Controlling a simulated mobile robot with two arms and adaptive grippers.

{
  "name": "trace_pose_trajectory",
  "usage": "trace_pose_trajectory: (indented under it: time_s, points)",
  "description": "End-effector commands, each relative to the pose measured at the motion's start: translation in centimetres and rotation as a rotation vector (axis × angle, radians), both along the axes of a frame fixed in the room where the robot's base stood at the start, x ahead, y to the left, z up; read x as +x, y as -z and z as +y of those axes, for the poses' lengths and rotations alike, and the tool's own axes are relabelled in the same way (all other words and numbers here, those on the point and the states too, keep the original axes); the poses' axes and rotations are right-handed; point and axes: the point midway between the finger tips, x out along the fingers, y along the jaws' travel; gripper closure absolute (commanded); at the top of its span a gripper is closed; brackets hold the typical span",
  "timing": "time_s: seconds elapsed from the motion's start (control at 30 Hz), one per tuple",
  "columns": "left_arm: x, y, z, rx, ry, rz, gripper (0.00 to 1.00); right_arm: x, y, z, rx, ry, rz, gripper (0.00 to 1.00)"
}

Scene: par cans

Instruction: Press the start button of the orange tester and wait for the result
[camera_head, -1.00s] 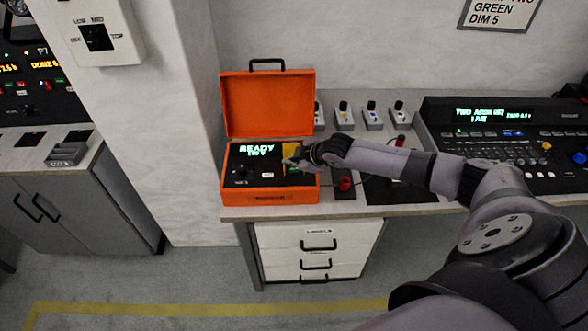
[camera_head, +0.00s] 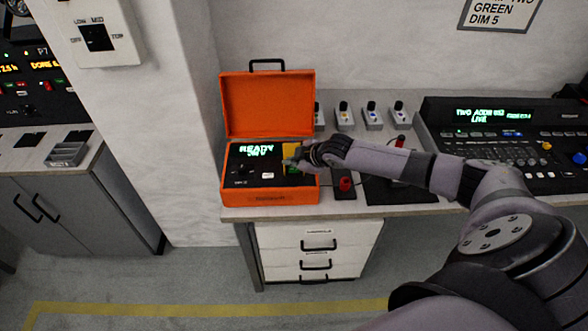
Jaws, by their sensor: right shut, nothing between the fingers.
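The orange tester (camera_head: 268,198) stands open on the desk, its lid (camera_head: 267,104) upright at the back. Its dark panel carries a green lit display (camera_head: 257,149) whose top line reads READY; the second line is hard to read. A green part (camera_head: 292,168) and a yellow part show at the panel's right side, partly behind my right gripper. My right gripper (camera_head: 291,162) is shut and empty, its tips over the right side of the panel. I cannot tell whether they touch it. The start button cannot be made out clearly. My left gripper is not in view.
A lighting console (camera_head: 510,150) with a green display stands at the right. Several small grey holders (camera_head: 372,118) line the back of the desk. A red knob (camera_head: 346,184) is right of the tester. A white pillar (camera_head: 165,120) stands at the left.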

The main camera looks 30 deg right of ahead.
Motion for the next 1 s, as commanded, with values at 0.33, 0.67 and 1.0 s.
trace_pose_trajectory:
  time_s: [0.33, 0.67, 1.0]
  points:
    - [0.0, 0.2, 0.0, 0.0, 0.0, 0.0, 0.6, 0.0, 0.7, 0.0, 0.0, 0.0, 0.0, 1.0]
    - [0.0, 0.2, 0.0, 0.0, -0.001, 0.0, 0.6, 0.0, 0.8, 0.0, 0.0, 0.0, 0.0, 1.0]
    - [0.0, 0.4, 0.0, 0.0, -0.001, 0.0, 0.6, 0.0, 1.3, 0.0, 0.0, 0.0, 0.001, 1.0]
